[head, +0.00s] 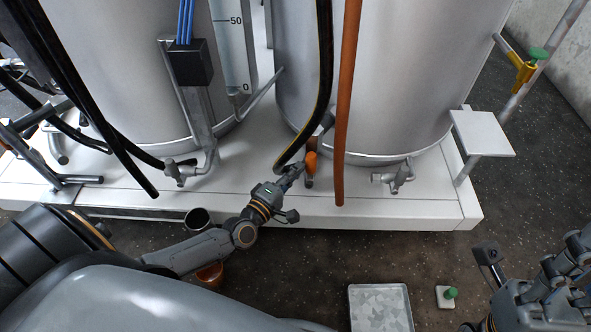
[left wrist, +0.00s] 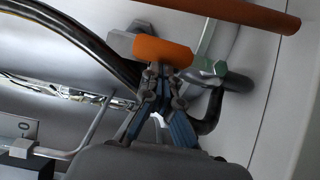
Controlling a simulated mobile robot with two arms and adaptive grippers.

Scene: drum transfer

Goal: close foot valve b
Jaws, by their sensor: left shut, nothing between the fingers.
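A foot valve with an orange handle (head: 311,162) sits low at the front of the right tank, between the black hose and the orange hose. No letter is readable on it. In the left wrist view the orange handle (left wrist: 160,50) lies crosswise just beyond my fingertips, with a grey-green fitting (left wrist: 208,67) at its right. My left gripper (head: 297,169) is shut and empty, close beside the handle; its fingertips (left wrist: 163,74) appear at or very near the handle's lower edge, contact unclear. My right gripper (head: 575,248) is partly cut off at the right edge, its fingers unclear.
A black hose (head: 325,75) and an orange hose (head: 347,100) hang close to the valve. Other taps stand at left (head: 185,172) and right (head: 397,177) on the white platform (head: 420,212). A metal tray (head: 380,308) lies on the floor.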

